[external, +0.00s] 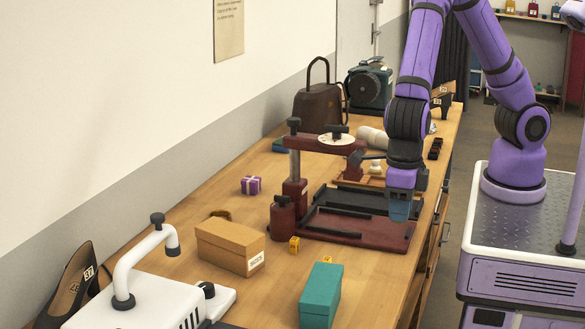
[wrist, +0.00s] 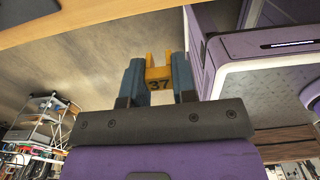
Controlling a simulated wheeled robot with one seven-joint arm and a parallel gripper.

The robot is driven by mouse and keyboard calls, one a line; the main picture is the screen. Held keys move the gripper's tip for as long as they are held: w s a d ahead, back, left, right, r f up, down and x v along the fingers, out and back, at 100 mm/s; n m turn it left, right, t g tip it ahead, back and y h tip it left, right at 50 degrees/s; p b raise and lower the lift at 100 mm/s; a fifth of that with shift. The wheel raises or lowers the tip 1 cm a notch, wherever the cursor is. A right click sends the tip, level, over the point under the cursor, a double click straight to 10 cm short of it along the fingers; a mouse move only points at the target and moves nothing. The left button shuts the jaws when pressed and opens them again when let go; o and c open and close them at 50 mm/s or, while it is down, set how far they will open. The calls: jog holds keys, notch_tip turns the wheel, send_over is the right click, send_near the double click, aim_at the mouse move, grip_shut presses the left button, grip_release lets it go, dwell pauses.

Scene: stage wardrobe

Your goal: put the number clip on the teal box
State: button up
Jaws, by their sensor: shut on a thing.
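My gripper (external: 400,208) hangs above the front of the dark red press base, pointing down. In the wrist view my gripper (wrist: 159,72) has its two blue-grey fingers shut on a yellow number clip (wrist: 158,84) marked 37. The held clip cannot be made out in the external view. The teal box (external: 320,292) stands on the table at the lower middle, nearer the camera and to the left of my gripper. Its lid is on, and its top looks bare.
Two other yellow clips (external: 294,244) (external: 326,260) are on the table behind the teal box. A tan box (external: 230,247) stands left of it, and a white press (external: 150,290) is at front left. The dark red press (external: 292,195) rises beside my gripper. Bare wood lies right of the teal box.

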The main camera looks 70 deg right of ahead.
notch_tip(320, 180, down, 5)
send_over(322, 282)
jog(key=shift+f, duration=2.55)
jog(key=shift+f, duration=0.15)
jog(key=o, duration=0.9)
notch_tip(322, 282, up, 12)
jog(key=shift+r, duration=0.15)
